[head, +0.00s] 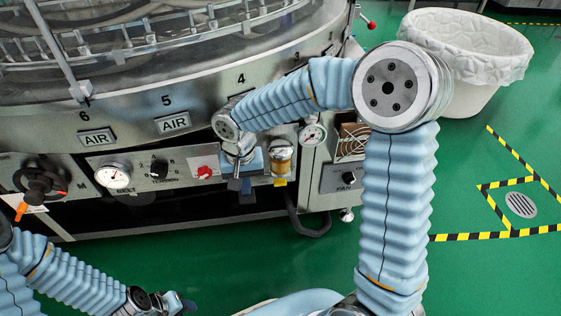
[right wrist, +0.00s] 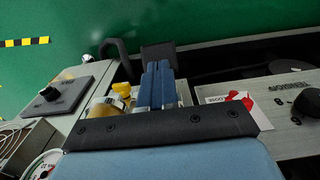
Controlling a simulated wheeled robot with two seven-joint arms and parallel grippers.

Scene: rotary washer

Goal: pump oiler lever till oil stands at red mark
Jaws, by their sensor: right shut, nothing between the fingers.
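The oiler's amber oil cup (head: 281,160) is on the machine's front panel in the head view, with a yellow piece below it. In the right wrist view its round brass-coloured top (right wrist: 103,106) and a yellow knob (right wrist: 122,90) are left of the fingers. My right gripper (head: 240,184) is just left of the cup, shut and empty, pointing down at the panel. In the right wrist view its blue fingers (right wrist: 156,84) lie together beside a dark block (right wrist: 158,56). The lever, red mark and oil level cannot be made out. My left gripper (head: 182,304) is low, away from the panel; its jaws are unclear.
A red knob (head: 205,172) and a gauge (head: 114,176) are left of my right gripper. Another gauge (head: 312,135) and a fan box (head: 345,178) are to its right. A lined white bin (head: 470,70) stands at the upper right. Green floor lies in front.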

